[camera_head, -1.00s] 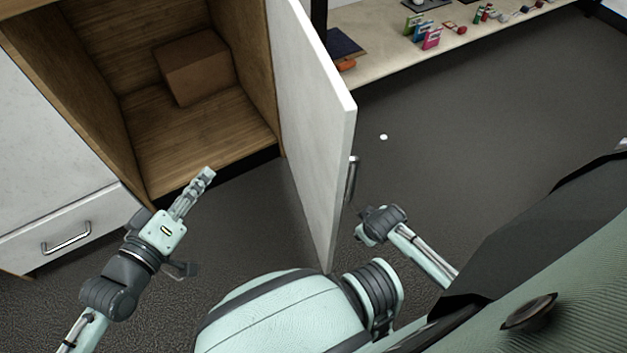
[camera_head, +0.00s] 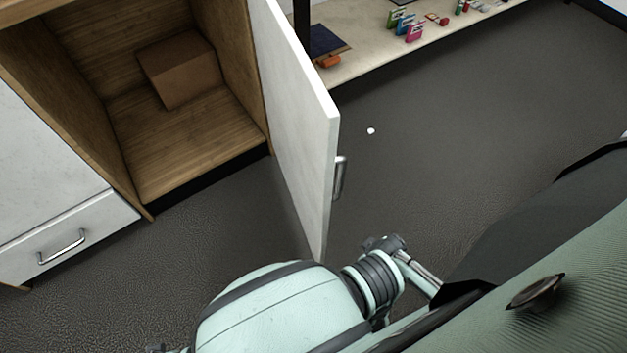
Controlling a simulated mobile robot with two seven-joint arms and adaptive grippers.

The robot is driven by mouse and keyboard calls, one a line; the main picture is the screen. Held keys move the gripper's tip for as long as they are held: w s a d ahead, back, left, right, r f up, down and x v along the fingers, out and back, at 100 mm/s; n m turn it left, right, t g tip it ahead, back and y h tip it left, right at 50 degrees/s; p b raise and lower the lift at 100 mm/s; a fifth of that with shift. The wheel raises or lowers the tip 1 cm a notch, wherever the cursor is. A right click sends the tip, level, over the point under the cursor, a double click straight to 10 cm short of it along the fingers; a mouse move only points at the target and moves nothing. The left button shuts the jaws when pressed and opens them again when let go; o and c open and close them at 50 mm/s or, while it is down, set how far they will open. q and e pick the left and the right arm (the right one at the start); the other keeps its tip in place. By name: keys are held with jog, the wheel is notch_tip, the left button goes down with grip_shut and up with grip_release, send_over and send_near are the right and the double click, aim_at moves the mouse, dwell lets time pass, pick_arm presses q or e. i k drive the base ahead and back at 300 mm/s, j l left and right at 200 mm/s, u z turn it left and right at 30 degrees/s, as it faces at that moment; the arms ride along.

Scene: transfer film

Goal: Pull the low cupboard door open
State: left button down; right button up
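The white cupboard door (camera_head: 296,125) stands wide open, swung out from the right side of the low cupboard. Its metal handle (camera_head: 340,178) is on the outer face, near the free edge, and nothing touches it. The cupboard's wooden inside (camera_head: 195,140) is in plain view. My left gripper is out of view; only a small piece of my arm shows at the bottom edge. Part of my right arm shows below the door's handle, apart from the door, but no fingers of my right gripper show.
A brown box (camera_head: 180,70) sits inside the cupboard. A white drawer with a handle (camera_head: 62,246) is at the left. A low shelf (camera_head: 372,62) with small colourful items lies at the back. A small white object (camera_head: 371,131) is on the open dark floor (camera_head: 470,120).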

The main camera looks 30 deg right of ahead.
aim_at(303, 119)
jog(key=j+z, duration=0.1)
jog(key=z, duration=0.4)
jog(key=i+j+z, duration=0.1)
jog(key=z, duration=0.35)
jog(key=j, duration=0.1)
